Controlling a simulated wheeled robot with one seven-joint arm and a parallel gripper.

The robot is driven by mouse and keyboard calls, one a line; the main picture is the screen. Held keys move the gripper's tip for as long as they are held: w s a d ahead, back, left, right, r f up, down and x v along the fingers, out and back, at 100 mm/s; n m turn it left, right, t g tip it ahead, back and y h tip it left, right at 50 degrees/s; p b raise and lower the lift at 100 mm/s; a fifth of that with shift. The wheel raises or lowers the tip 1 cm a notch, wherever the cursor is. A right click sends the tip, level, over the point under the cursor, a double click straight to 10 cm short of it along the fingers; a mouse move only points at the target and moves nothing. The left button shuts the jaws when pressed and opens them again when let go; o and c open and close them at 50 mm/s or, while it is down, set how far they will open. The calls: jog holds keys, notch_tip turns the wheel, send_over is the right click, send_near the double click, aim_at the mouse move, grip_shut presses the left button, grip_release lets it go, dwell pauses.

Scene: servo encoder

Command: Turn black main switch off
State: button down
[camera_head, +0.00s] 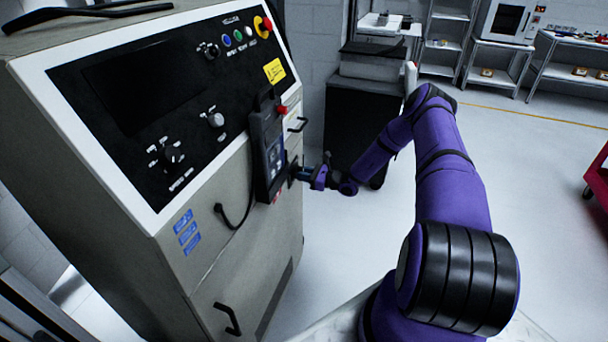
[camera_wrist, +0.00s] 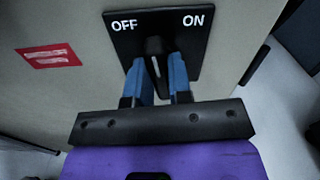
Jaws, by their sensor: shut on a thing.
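The black main switch (camera_wrist: 154,50) sits on a black plate (camera_wrist: 189,45) marked OFF at the left and ON at the right in the wrist view. Its knob points up, a little left of the middle between the two words. My gripper (camera_wrist: 158,68) has its blue fingers on either side of the knob and is shut on it. The fingers hide the knob's lower sides. In the head view my gripper (camera_head: 301,174) reaches the right side of the grey cabinet (camera_head: 222,268), and the switch is mostly hidden there.
A red label (camera_wrist: 48,56) is left of the switch plate. A hand-held pendant (camera_head: 268,150) hangs on the cabinet near my gripper, with a cable below. A dark cabinet (camera_head: 350,125) stands behind my arm.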

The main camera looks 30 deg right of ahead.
jog(key=shift+s+a+n, duration=0.1)
jog(key=shift+n, duration=3.6)
jog(key=shift+f, duration=0.1)
jog(key=c, duration=1)
grip_release()
jog(key=shift+c, duration=0.2)
jog(key=v, duration=1)
jog(key=shift+s+d, duration=0.3)
